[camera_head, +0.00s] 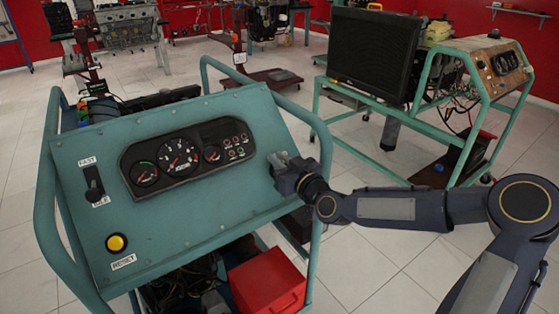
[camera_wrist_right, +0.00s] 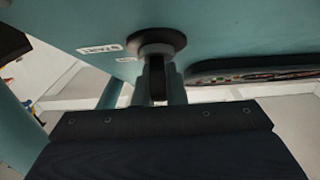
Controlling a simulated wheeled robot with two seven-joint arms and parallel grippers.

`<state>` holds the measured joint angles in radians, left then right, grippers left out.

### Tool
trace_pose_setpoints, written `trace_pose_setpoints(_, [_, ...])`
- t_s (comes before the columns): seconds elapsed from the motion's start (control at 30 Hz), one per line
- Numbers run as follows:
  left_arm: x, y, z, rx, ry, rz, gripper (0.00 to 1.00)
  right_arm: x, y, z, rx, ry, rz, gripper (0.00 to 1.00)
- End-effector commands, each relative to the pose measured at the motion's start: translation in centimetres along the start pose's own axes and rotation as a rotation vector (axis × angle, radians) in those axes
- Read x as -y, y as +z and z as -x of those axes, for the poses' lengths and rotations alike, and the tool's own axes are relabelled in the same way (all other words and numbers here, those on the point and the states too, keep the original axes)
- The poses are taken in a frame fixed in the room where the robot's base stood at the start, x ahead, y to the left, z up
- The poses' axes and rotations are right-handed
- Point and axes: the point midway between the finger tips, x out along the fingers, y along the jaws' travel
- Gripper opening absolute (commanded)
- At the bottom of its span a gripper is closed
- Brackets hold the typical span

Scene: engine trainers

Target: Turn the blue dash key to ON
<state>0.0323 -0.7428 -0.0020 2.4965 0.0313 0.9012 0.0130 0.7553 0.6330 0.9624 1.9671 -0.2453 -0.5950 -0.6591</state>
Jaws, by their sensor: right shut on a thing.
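The blue-green dash panel (camera_head: 200,225) of the engine trainer carries the key switch near its right edge. In the head view my right gripper (camera_head: 279,160) covers the switch. In the right wrist view the round switch collar (camera_wrist_right: 160,45) shows, with the dark key (camera_wrist_right: 157,80) standing out from it. My right gripper (camera_wrist_right: 157,92) is shut on the key, one finger on each side. The key's blue colour and exact angle are hard to tell. Small white labels (camera_wrist_right: 100,48) sit beside the collar; one seems to read START. My left gripper is not in view.
The dash has a gauge cluster (camera_head: 187,157), a FAST/IDLE lever (camera_head: 93,184) and a yellow RESET button (camera_head: 117,243). Teal frame tubes (camera_head: 322,170) rise around the panel. A red box (camera_head: 267,285) sits below.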

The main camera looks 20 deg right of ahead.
Motion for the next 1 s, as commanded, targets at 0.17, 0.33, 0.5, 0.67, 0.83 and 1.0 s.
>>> trace_pose_setpoints(0.17, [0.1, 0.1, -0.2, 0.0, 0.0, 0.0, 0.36, 0.1, 0.0, 0.0, -0.001, 0.016, -0.013, 0.0])
trace_pose_setpoints(0.33, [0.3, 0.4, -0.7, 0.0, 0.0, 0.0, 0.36, 0.0, 0.0, 0.0, -0.002, 0.068, -0.059, 0.0])
trace_pose_setpoints(0.5, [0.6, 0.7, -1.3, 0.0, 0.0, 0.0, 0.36, -0.2, 0.0, 0.0, -0.004, 0.159, -0.14, 0.0])
trace_pose_setpoints(0.67, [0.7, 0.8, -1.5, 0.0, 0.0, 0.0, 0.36, -0.4, -0.1, 0.1, -0.005, 0.262, -0.232, 0.0])
trace_pose_setpoints(0.83, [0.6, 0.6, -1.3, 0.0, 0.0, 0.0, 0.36, -0.7, -0.1, 0.1, -0.003, 0.367, -0.328, 0.0])
trace_pose_setpoints(1.0, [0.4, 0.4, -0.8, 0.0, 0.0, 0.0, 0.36, -1.0, -0.1, 0.2, -0.001, 0.458, -0.407, 0.0])
